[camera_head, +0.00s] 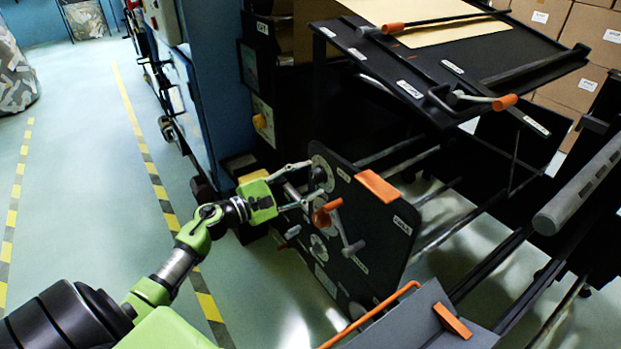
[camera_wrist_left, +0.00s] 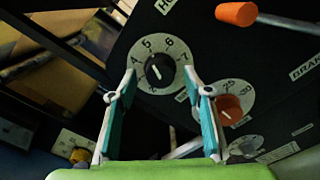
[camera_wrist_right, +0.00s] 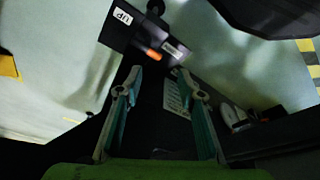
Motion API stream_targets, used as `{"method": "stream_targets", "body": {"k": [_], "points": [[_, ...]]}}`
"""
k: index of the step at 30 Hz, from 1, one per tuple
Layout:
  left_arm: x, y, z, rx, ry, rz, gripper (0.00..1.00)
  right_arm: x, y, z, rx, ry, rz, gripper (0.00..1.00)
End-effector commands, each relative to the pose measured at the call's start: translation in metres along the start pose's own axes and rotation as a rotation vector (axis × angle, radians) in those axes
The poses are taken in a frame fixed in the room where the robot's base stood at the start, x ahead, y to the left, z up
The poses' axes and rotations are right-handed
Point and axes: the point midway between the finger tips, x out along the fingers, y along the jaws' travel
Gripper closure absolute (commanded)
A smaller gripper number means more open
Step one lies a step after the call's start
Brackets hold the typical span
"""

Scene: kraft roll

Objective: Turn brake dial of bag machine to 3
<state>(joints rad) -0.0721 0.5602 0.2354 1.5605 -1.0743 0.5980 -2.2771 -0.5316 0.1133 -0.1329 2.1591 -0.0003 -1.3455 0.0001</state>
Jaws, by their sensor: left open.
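A black dial knob (camera_wrist_left: 160,70) on a round pale plate numbered around 4 to 7 shows in the left wrist view. Its pointer setting is too small to read surely. Its plate shows on the black panel (camera_head: 375,225) in the head view (camera_head: 320,172). An orange knob (camera_wrist_left: 229,110) on a second scale sits lower right of it. A label starting "BRAK" (camera_wrist_left: 306,69) is at the right edge. My left gripper (camera_wrist_left: 160,110) is open, fingertips on either side of the black knob's plate; contact cannot be told. My right gripper (camera_wrist_right: 162,90) is open and empty, out of the head view.
An orange-ended lever (camera_wrist_left: 237,14) sticks out above the dials. A black table with kraft sheet (camera_head: 420,30) stands above the panel. Rollers and bars (camera_head: 580,185) lie to the right. Open floor (camera_head: 80,150) is at the left, with striped tape.

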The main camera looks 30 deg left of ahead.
Motion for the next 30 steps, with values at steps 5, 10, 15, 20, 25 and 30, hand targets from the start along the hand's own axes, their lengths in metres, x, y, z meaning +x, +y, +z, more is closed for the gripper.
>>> {"method": "stream_targets", "body": {"k": [5, 10, 15, 20, 25, 30], "points": [[0.0118, -0.0002, 0.0002, 0.0, 0.0, 0.0, 0.54, 0.0014, 0.0001, -0.0017, 0.0, 0.005, 0.0, 0.65], [0.0137, -0.0006, 0.0002, 0.0, 0.0, -0.001, 0.54, 0.0041, 0.0, 0.0008, 0.0, -0.002, 0.0, 0.65], [0.0134, -0.0006, 0.0001, 0.0, 0.0, -0.001, 0.65, 0.0049, -0.0002, 0.0017, 0.0, -0.005, 0.0, 0.65], [0.0133, -0.0006, 0.0001, 0.0, 0.0, -0.001, 0.93, 0.0046, -0.0005, 0.0014, 0.0, -0.004, -0.001, 0.65], [0.0132, -0.0007, 0.0001, -0.004, 0.0, -0.001, 0.93, 0.0036, -0.0008, 0.0004, 0.0, -0.001, -0.001, 0.65], [0.0131, -0.0009, 0.0, -0.039, 0.0, -0.002, 0.93, 0.002, -0.0009, -0.001, 0.0, 0.002, -0.002, 0.65]]}}
